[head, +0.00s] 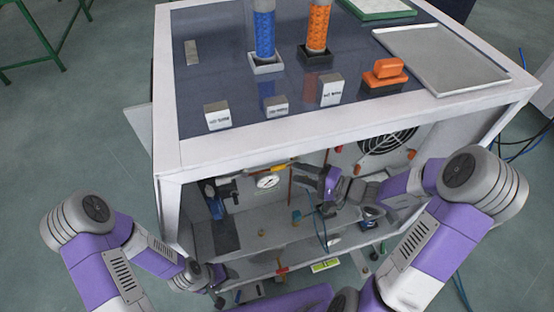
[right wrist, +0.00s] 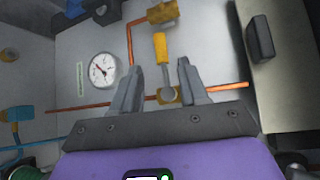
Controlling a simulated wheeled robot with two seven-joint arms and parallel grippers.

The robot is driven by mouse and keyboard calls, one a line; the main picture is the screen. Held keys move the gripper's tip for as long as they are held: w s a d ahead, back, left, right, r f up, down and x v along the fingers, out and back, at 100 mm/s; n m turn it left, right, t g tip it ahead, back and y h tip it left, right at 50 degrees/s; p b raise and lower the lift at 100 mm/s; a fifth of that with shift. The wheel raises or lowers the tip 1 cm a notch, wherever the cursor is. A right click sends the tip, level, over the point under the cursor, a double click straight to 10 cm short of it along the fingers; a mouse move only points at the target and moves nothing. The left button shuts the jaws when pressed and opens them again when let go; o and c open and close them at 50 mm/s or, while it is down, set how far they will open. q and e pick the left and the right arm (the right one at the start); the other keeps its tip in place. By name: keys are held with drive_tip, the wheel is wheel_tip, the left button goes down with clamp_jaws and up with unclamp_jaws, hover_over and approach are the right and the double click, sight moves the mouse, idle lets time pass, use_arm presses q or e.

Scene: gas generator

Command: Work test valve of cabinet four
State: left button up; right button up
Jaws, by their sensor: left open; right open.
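The test valve has a yellow handle (right wrist: 161,46) on a silver stem above a yellow pipe fitting (right wrist: 168,94). In the right wrist view it stands between the two fingers of my right gripper (right wrist: 160,78), which is open, with a visible gap on each side. In the head view the yellow handle (head: 284,168) is on the back wall inside the cabinet (head: 390,113), and my right gripper (head: 308,174) reaches in beside it. My left gripper (head: 217,276) is open, small and partly hidden low at the cabinet's front left.
A round white gauge (right wrist: 102,68) is left of the valve; it shows in the head view too (head: 267,181). Copper pipes (right wrist: 222,87) run along the wall. A black handle block (right wrist: 260,38) is at right. The cabinet top carries blue (head: 264,30) and orange (head: 318,28) cylinders.

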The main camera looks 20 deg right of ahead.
sight(284, 168)
drive_tip(key=b+x, duration=0.1)
drive_tip(key=x, duration=0.6)
drive_tip(key=shift+w+a+r, duration=0.1)
clamp_jaws()
